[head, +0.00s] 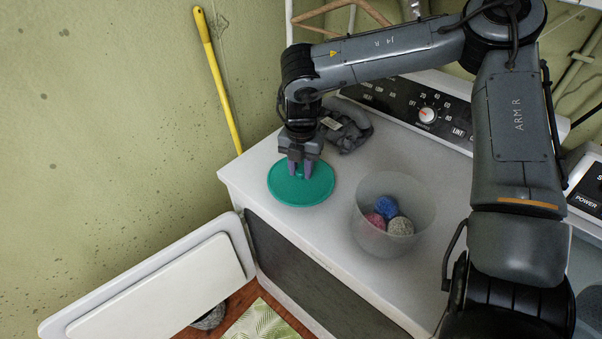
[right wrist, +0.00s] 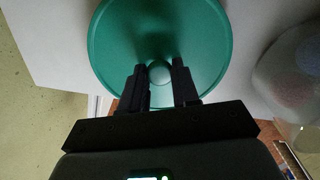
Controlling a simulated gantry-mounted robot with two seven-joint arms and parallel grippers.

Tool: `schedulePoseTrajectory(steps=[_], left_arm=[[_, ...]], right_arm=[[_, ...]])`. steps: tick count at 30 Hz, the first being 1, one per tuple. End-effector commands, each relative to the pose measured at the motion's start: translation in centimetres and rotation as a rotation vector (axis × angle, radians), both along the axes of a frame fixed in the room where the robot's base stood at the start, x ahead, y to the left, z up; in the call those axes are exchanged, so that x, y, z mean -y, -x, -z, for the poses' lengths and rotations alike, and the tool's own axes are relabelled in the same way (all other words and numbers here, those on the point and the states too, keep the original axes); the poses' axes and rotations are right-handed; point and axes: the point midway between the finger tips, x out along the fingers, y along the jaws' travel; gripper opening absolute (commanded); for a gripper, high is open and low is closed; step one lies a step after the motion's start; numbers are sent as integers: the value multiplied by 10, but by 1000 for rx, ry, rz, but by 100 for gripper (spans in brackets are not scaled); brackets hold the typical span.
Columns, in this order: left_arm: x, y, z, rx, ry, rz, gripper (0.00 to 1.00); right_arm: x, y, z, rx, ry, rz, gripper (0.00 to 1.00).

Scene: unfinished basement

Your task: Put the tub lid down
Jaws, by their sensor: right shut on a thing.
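The tub lid (head: 301,192) is a round teal disc with a small knob, at the left end of the dryer's white top in the head view. In the right wrist view the lid (right wrist: 200,40) fills the upper middle. My right gripper (head: 300,172) points down over it and is shut on its knob (right wrist: 159,72). The lid looks level; whether it touches the top I cannot tell. The clear tub (head: 364,236) stands uncovered to the right, with a blue, a pink and a grey ball inside. My left gripper is not in view.
The dryer's top (head: 300,235) has bare room between lid and tub. A dark grey crumpled cloth (head: 345,128) lies behind the lid. The dryer's door (head: 160,290) hangs open at the front left. A yellow pole (head: 219,80) leans on the green wall.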

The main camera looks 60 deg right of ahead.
Motion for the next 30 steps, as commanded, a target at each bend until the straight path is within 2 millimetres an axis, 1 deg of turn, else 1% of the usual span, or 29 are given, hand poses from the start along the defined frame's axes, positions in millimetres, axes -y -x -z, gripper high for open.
schedulePoseTrajectory(steps=[3, 6, 9, 14, 19, 20, 24, 30], left_arm=[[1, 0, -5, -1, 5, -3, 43], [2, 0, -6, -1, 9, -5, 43], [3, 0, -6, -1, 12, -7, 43], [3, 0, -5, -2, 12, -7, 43], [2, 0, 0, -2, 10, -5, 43], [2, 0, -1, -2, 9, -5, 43], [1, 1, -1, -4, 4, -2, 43], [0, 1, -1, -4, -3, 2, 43]], right_arm=[[0, 1, 15, -4, -1, 0, 1], [0, 1, 25, -3, 0, 1, 1], [0, 0, 28, -1, -1, 1, 1], [0, 0, 28, 0, 0, 1, 1], [0, 0, 33, -1, 0, 0, 1], [0, 0, 31, -1, 0, 0, 33], [0, 0, 31, -1, 0, 0, 55], [0, 0, 31, -1, 0, 0, 56]])
